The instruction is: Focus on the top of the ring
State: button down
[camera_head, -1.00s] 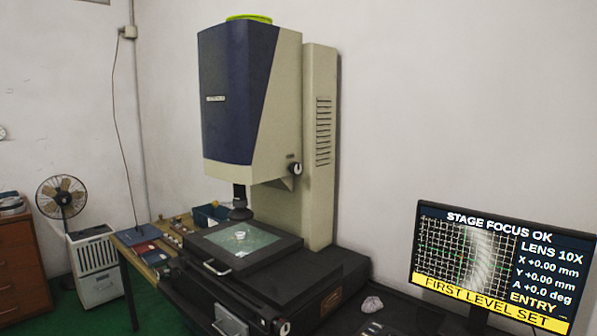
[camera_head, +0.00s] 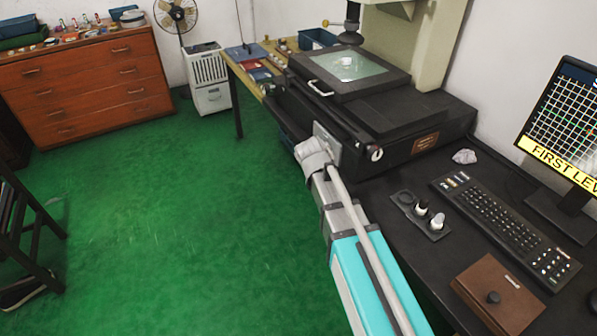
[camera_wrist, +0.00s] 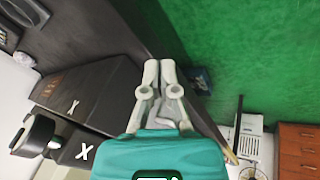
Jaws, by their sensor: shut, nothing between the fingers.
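A small pale ring (camera_head: 347,61) sits on the lit glass stage (camera_head: 375,70) of the measuring machine, below its dark lens (camera_head: 350,36). Its top is too small to make out in detail. My gripper (camera_wrist: 160,66) is shut and empty in the wrist view, its pale fingertips together near the dark machine's edge, with green floor beyond. A knob with a pale face (camera_head: 376,154) is on the machine's front. The wrist view shows a dark knob (camera_wrist: 35,135) left of my gripper, apart from it. The monitor (camera_head: 568,125) is cut off, showing a grid and "FIRST LEV".
The black bench holds a keyboard (camera_head: 502,225), a small holder (camera_head: 420,216), a brown box (camera_head: 497,294) and crumpled paper (camera_head: 464,156). An orange drawer cabinet (camera_head: 85,85) and a fan (camera_head: 176,14) stand at the back left. Green floor (camera_head: 170,220) is open on the left.

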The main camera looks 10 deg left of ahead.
jog(key=shift+s+d+f+m+g+y, duration=0.35)
jog(key=shift+s+d+g+y, duration=0.25)
jog(key=shift+s+d, duration=2.1)
jog(key=shift+s+d+f+m+g+y, duration=0.25)
jog(key=shift+s+d+g+y, duration=0.35)
jog(key=shift+s+d, duration=2.1)
jog(key=shift+s+d+f+m+g+y, duration=0.4)
jog(key=shift+s+d, duration=0.9)
jog(key=shift+d, duration=2.75)
jog(key=c, duration=1.3)
grip_release()
jog(key=shift+r, duration=0.15)
jog(key=shift+c, duration=0.2)
